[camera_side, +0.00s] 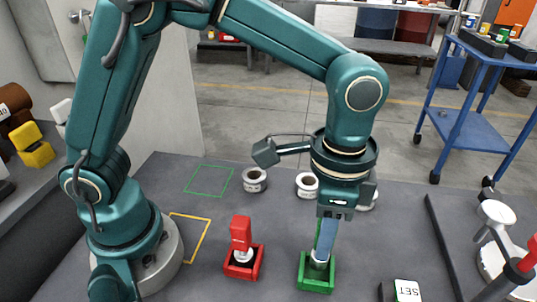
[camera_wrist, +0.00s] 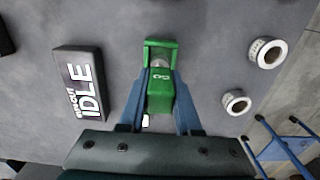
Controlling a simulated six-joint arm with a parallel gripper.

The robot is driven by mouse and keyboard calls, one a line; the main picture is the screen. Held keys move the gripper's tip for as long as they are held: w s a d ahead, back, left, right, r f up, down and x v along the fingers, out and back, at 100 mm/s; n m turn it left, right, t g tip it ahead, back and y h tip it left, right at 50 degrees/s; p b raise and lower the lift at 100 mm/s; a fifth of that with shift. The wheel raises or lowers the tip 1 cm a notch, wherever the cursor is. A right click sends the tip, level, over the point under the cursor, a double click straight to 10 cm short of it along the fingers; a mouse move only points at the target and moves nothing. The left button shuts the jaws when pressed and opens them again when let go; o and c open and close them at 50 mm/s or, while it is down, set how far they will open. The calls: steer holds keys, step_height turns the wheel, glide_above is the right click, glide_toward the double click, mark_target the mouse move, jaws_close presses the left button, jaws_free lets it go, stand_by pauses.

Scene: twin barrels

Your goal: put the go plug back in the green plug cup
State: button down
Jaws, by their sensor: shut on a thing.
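The green go plug (camera_wrist: 160,95) is marked GO and sits between the blue fingers of my gripper (camera_wrist: 160,76) in the wrist view. My gripper (camera_side: 320,254) is shut on the plug and points down over the green plug cup (camera_side: 316,284). In the side view the plug's pale lower end is at the cup's mouth. How deep it sits is hidden by the fingers and the cup wall. The cup's rim (camera_wrist: 160,43) shows just beyond the plug in the wrist view.
A red plug (camera_side: 241,234) stands in a red cup (camera_side: 244,268) to the left. White rolls (camera_side: 255,180) lie behind. An IDLE sign block (camera_wrist: 82,85) is left of the plug in the wrist view. A SET block (camera_side: 407,290) is at the front right in the side view.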

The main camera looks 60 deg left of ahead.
steer(key=shift+f, duration=1.6)
steer(key=c, duration=0.5)
jaws_free()
step_height(320, 180, up, 4)
steer(key=shift+r, duration=0.55)
steer(key=shift+r, duration=0.15)
steer(key=s+a+r+n+t, duration=0.1)
steer(key=s+a+n+t, duration=0.1)
steer(key=a, duration=0.3)
steer(key=s+a+r+n+t, duration=0.1)
steer(key=s+a+r+n, duration=0.1)
steer(key=s+a+n, duration=0.1)
steer(key=s+a+r+n+t, duration=0.1)
steer(key=s+a+n+t, duration=0.1)
steer(key=a+n, duration=0.2)
steer(key=shift+s+a+r+t, duration=0.15)
steer(key=shift+a+r, duration=0.05)
steer(key=shift+a, duration=0.55)
steer(key=shift+s+a+r+t, duration=0.1)
steer(key=shift+a+r+t, duration=0.05)
steer(key=shift+a, duration=0.6)
